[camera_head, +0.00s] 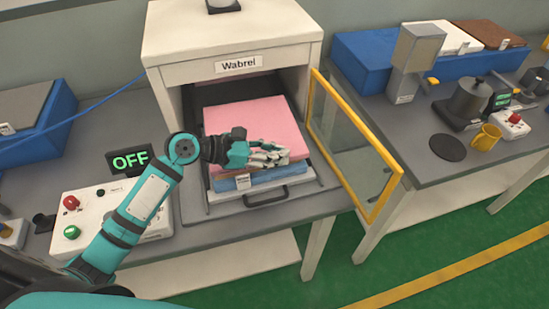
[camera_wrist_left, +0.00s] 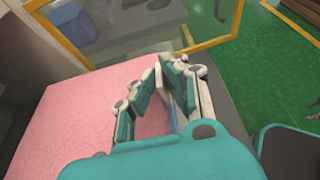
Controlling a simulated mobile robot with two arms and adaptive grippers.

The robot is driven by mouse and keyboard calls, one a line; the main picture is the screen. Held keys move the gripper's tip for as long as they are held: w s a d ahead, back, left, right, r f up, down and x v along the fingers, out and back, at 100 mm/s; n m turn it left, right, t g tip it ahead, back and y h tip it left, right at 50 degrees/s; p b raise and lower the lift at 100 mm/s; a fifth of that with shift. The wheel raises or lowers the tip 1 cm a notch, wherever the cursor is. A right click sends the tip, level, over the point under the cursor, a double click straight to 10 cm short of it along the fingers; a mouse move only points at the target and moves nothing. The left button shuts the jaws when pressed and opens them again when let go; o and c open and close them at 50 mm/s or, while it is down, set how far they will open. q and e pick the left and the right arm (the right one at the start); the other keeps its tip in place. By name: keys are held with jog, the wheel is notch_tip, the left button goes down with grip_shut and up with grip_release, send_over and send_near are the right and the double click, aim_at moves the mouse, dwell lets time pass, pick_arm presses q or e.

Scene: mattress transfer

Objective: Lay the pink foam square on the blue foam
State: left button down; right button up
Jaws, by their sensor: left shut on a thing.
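The pink foam square (camera_head: 252,118) lies on the blue foam (camera_head: 259,180) inside the open white machine marked Wabrel, on its pulled-out tray (camera_head: 311,187). A white tag hangs at the blue foam's front edge. My left gripper (camera_head: 280,155) is at the pink foam's front edge, its fingers shut on it. In the left wrist view the fingers (camera_wrist_left: 163,75) close over the edge of the pink foam (camera_wrist_left: 65,115). The blue foam shows only as a strip at the front. My right gripper is not in view.
The yellow-framed glass door (camera_head: 350,150) stands open at the right of the chamber. The right table holds a yellow mug (camera_head: 486,137) and several devices.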

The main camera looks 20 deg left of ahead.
pick_arm(q)
notch_tip(320, 180, down, 3)
jog(key=shift+r, duration=0.2)
jog(key=shift+f, duration=0.15)
jog(key=c, duration=1.5)
grip_release()
jog(key=shift+o, duration=0.3)
jog(key=shift+s+a, duration=0.1)
jog(key=shift+a, duration=0.05)
jog(key=b+v, duration=0.1)
jog(key=v, duration=0.9)
jog(key=shift+s+a, duration=0.1)
jog(key=shift+s+a+r, duration=0.4)
jog(key=shift+a+r, duration=0.05)
jog(key=shift+a, duration=0.05)
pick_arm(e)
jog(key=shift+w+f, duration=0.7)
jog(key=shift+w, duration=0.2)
